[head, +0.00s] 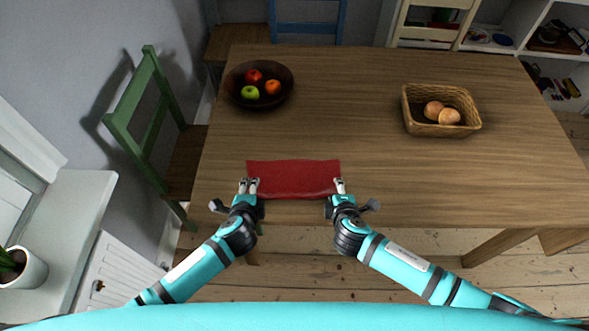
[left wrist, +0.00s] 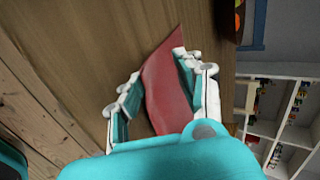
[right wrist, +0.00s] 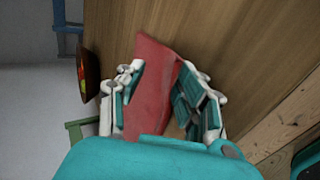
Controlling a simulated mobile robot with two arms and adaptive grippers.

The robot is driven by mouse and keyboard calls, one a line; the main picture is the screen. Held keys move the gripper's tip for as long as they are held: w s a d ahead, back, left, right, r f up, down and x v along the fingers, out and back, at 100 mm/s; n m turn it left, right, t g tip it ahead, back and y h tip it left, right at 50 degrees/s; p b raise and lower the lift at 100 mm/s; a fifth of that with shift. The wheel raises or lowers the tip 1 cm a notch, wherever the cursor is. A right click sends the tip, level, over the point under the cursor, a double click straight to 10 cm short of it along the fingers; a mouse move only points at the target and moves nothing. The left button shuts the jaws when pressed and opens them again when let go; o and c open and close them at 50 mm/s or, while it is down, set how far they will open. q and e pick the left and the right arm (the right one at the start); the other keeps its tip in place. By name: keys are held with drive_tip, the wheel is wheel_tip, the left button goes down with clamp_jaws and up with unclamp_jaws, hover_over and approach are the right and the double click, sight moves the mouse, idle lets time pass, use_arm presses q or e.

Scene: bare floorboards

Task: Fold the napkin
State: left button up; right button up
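The red napkin (head: 293,178) lies as a wide rectangle near the front edge of the wooden table. My left gripper (head: 249,185) is at its front left corner, and my right gripper (head: 339,184) is at its front right corner. In the left wrist view, the napkin (left wrist: 165,90) passes between the spread fingers of my left gripper (left wrist: 153,78). In the right wrist view, the napkin (right wrist: 152,85) passes between the fingers of my right gripper (right wrist: 158,76), with a gap beside it. Both grippers look open around the cloth.
A dark bowl (head: 233,98) with several fruits stands at the back left of the table (head: 340,90). A wicker basket (head: 442,129) with brown round items is at the right. A green chair (head: 138,112) stands at the left. The table between bowl and basket is clear.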

use_arm(q)
drive_tip(key=shift+o, duration=0.2)
drive_tip(key=shift+r, duration=0.1)
use_arm(e)
drive_tip(key=shift+o, duration=0.2)
drive_tip(key=shift+r, duration=0.1)
use_arm(q)
drive_tip(key=shift+s+r, duration=0.15)
drive_tip(key=shift+r, duration=0.2)
use_arm(e)
drive_tip(key=shift+s+r, duration=0.15)
drive_tip(key=shift+r, duration=0.2)
use_arm(q)
drive_tip(key=s+r, duration=0.5)
drive_tip(key=r, duration=0.3)
drive_tip(key=shift+s, duration=0.35)
use_arm(e)
drive_tip(key=s+r, duration=0.5)
drive_tip(key=r, duration=0.3)
drive_tip(key=shift+s, duration=0.35)
